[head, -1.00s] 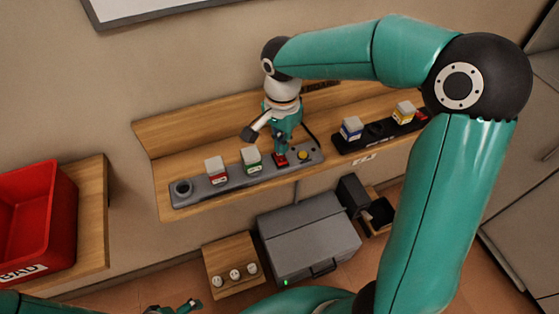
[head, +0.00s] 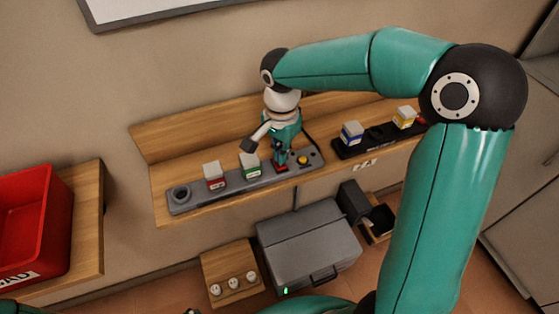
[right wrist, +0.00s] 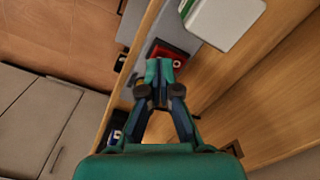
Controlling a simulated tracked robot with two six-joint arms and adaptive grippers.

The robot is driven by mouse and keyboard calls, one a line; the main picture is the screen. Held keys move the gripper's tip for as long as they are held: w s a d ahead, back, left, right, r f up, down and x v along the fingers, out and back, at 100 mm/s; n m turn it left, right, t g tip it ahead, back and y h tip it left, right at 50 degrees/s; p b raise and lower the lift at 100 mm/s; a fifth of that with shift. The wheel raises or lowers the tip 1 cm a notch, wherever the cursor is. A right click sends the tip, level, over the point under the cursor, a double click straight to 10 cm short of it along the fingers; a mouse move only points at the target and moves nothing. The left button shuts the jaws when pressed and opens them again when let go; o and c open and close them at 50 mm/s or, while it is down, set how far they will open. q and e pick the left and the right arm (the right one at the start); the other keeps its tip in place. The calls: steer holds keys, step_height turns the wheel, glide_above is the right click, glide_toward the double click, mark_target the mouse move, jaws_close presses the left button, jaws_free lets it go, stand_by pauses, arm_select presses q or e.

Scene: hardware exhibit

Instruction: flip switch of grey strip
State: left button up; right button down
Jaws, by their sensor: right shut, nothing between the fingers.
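The grey strip (head: 232,182) lies along the wooden shelf, with plugs in it and a red switch (head: 281,168) towards its right end. My right gripper (head: 281,159) points down at the red switch, shut and empty. In the right wrist view the closed fingertips (right wrist: 159,69) overlap the edge of the red switch (right wrist: 170,51), which bears a pale ring mark. I cannot tell whether they touch it, or which way the switch is tipped. Only a sliver of my left gripper (head: 191,311) shows at the bottom edge.
A red-labelled plug (head: 213,176) and a green-labelled plug (head: 250,165) stand in the strip left of my gripper. A yellow button (head: 303,159) sits just right of the switch. A black strip (head: 346,150) with blue and yellow plugs lies further right. A red bin (head: 32,225) stands left.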

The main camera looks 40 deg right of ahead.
steer(key=shift+f+b, duration=1)
steer(key=shift+f, duration=0.15)
stand_by(1.0)
steer(key=shift+r, duration=0.15)
steer(key=shift+r+p, duration=2.75)
steer(key=shift+r, duration=0.7)
